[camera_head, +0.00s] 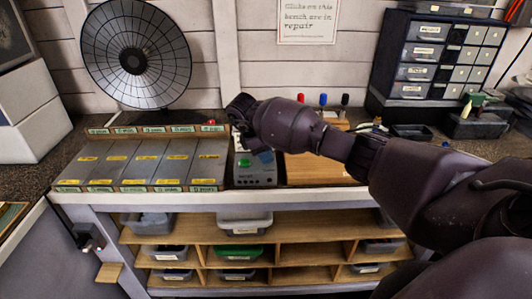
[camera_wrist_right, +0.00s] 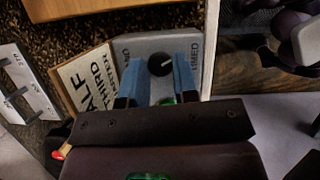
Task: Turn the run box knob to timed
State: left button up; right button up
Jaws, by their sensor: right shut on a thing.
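The run box (camera_head: 255,181) is a grey box on the bench with a green button on it, partly hidden under my right arm. In the right wrist view its grey face (camera_wrist_right: 198,43) carries lettering, partly cut off, on both sides of a round black knob (camera_wrist_right: 160,65) with a white pointer mark. I cannot tell for sure which label the mark points to. My right gripper (camera_wrist_right: 159,72) has its blue fingers on either side of the knob and is shut on it. Part of the green button shows between the fingers. My left gripper is not in view.
A tray of grey compartments (camera_head: 150,158) stands just left of the run box. A wooden board (camera_head: 310,172) lies to its right. A round black fan-like disc (camera_head: 137,52) stands behind, and a drawer cabinet (camera_head: 440,60) at the back right. Shelves with bins are below.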

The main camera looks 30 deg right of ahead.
jog(key=shift+m, duration=0.4)
jog(key=o, duration=0.9)
jog(key=v, duration=1)
jog(key=shift+w+r+p, duration=0.25)
jog(key=shift+r+p, duration=0.1)
jog(key=shift+p, duration=0.1)
